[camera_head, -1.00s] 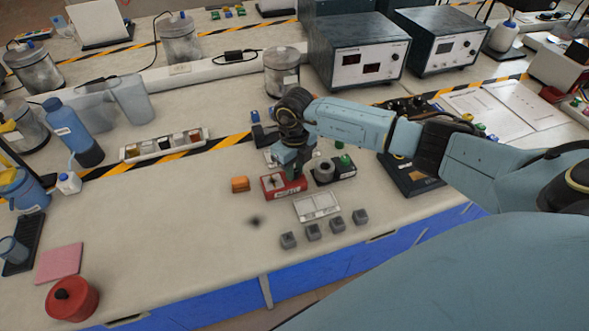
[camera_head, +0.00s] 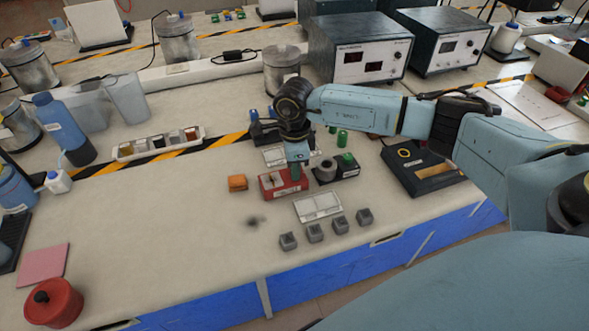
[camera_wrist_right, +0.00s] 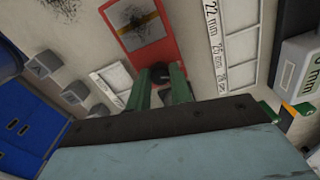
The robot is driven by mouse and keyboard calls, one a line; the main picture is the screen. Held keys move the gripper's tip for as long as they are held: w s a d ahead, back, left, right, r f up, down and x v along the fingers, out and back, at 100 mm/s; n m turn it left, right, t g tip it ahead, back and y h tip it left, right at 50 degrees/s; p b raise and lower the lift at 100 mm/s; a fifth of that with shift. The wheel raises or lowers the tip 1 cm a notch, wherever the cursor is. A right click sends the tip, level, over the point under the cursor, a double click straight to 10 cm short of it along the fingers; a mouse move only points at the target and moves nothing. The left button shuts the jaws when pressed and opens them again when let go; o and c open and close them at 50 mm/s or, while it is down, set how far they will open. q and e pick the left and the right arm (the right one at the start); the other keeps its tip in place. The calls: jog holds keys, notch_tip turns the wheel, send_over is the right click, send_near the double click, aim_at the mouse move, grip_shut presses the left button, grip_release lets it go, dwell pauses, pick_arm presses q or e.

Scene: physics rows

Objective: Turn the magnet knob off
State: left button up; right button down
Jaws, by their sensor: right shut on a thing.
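The red magnet base (camera_head: 270,188) stands on the bench with a pale label on its front; it also shows in the right wrist view (camera_wrist_right: 155,47). Its dark round knob (camera_wrist_right: 159,70) shows in the right wrist view at the near end of the red body. My right gripper (camera_wrist_right: 160,80) has its two green fingers on either side of the knob and is shut on it. In the head view my right gripper (camera_head: 296,173) points down at the right end of the magnet base and hides the knob. My left gripper is not in view.
An orange block (camera_head: 237,183) lies left of the magnet. A dark stand with a grey cylinder (camera_head: 326,167) is close on the right. A white tray (camera_head: 318,207) and several small grey blocks (camera_head: 313,233) lie in front.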

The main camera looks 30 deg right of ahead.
jog(key=shift+n+b, duration=0.5)
jog(key=shift+n, duration=0.7)
jog(key=shift+n+b, duration=0.3)
jog(key=shift+n, duration=0.4)
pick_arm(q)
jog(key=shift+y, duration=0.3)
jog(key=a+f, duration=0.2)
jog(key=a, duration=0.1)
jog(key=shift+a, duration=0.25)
pick_arm(e)
jog(key=shift+n, duration=0.3)
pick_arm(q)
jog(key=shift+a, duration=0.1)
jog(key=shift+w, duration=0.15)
pick_arm(e)
jog(key=c, duration=1.6)
grip_release()
jog(key=shift+o, duration=0.4)
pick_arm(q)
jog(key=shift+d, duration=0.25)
pick_arm(e)
jog(key=shift+r, duration=0.15)
